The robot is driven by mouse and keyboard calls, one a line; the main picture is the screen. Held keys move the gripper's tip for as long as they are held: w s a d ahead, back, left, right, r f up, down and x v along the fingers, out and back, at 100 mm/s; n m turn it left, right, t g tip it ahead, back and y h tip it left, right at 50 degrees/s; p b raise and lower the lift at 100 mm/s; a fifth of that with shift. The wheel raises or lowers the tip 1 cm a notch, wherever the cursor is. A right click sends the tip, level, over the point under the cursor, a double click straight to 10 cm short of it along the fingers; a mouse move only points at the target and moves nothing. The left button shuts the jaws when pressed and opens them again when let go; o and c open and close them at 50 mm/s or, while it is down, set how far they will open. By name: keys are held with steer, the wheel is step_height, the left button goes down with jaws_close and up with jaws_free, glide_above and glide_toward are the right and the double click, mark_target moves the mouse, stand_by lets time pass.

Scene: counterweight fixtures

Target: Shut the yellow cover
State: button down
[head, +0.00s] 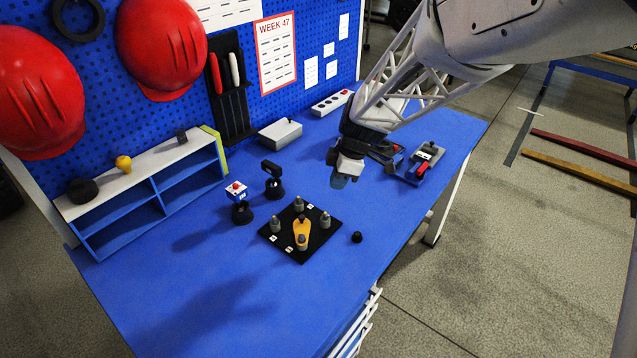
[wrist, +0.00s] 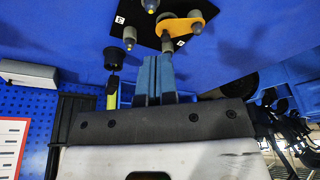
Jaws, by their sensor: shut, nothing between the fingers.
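The yellow cover (head: 301,232) is a flat oblong piece on a black square plate (head: 273,239) in the middle of the blue table. It reaches from one grey post near the plate's front towards the plate's middle. Several grey posts with yellow tips stand on the plate, beside small white labels. In the wrist view the cover (wrist: 190,25) shows beyond my fingertips, at the top. My gripper (head: 338,181) is shut and empty, above the table, behind and to the right of the plate, apart from the cover. Its blue fingers (wrist: 158,75) are together in the wrist view.
A small black knob (head: 357,237) lies right of the plate. A red-button box on a stand (head: 237,190) and a black stand (head: 272,180) are behind-left. A fixture with a red handle (head: 422,168) sits right. A shelf (head: 150,190) stands left. The front-left table is clear.

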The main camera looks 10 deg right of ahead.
steer(key=shift+f, duration=0.15)
glide_toward(307, 222)
steer(key=f, duration=0.1)
steer(key=d+f, duration=0.2)
steer(key=shift+s+d+f, duration=0.15)
steer(key=shift+d+f, duration=0.1)
steer(key=shift+f, duration=0.1)
steer(key=shift+a+f, duration=0.4)
steer(key=shift+a, duration=0.4)
steer(key=shift+a+f, duration=0.25)
steer(key=shift+a, duration=0.95)
steer(key=shift+w+a+f+n, duration=0.1)
steer(key=shift+w+a+n, duration=0.2)
steer(key=shift+a+n, duration=0.35)
